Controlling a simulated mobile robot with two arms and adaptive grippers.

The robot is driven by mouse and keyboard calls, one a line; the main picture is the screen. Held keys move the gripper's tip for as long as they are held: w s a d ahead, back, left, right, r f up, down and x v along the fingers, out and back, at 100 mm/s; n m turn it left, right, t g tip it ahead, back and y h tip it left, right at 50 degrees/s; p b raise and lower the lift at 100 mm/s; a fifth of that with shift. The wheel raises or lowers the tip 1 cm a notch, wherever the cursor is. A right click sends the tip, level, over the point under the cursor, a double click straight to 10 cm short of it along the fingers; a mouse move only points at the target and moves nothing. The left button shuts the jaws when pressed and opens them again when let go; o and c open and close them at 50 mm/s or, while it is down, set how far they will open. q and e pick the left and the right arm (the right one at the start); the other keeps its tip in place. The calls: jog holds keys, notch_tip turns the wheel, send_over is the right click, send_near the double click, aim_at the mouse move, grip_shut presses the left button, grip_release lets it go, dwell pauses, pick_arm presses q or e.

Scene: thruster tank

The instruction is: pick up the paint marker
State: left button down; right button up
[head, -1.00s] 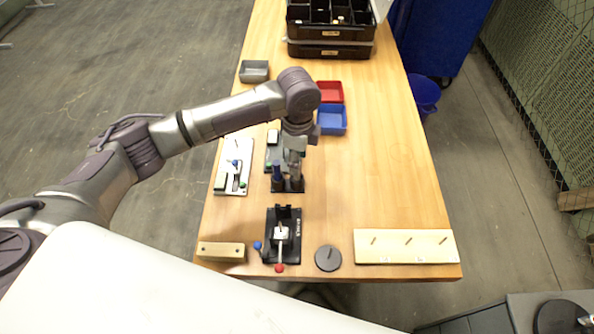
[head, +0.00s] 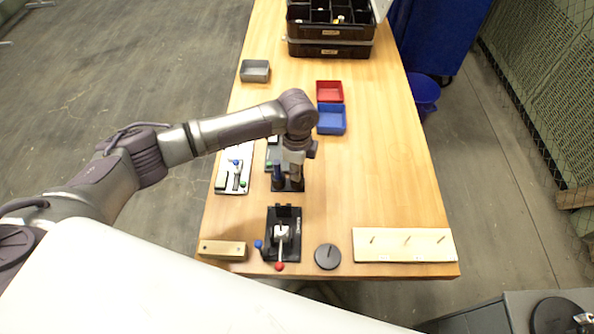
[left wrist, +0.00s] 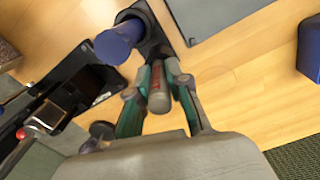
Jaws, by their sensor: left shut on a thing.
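The paint marker (left wrist: 158,92) shows in the left wrist view as a pale grey cylinder with red lettering. It stands at the black holder (left wrist: 153,45), beside a dark blue cylinder (left wrist: 119,42). My left gripper (left wrist: 161,76) has its two green-padded fingers on either side of the marker and is shut on it. In the head view my left gripper (head: 291,166) is above the holder (head: 289,186), and the marker is hidden behind it. The blue cylinder (head: 277,175) stands just left of the gripper. My right gripper is not in view.
A black fixture with a red-knobbed lever (head: 282,240) lies nearer the front edge. A white switch plate (head: 229,180) is at the left. A blue bin (head: 331,120) and a red bin (head: 330,92) stand farther back. The table's right middle is clear.

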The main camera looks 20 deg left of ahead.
pick_arm(q)
jog(key=shift+r, duration=0.1)
jog(key=shift+r, duration=0.6)
notch_tip(320, 180, up, 3)
jog(key=shift+f+b, duration=0.15)
jog(key=shift+b, duration=0.3)
jog(key=s+d+r+b, duration=0.1)
jog(key=s+d+r, duration=0.2)
jog(key=d+r, duration=0.4)
jog(key=shift+d+b, duration=0.3)
jog(key=shift+d, duration=1.9)
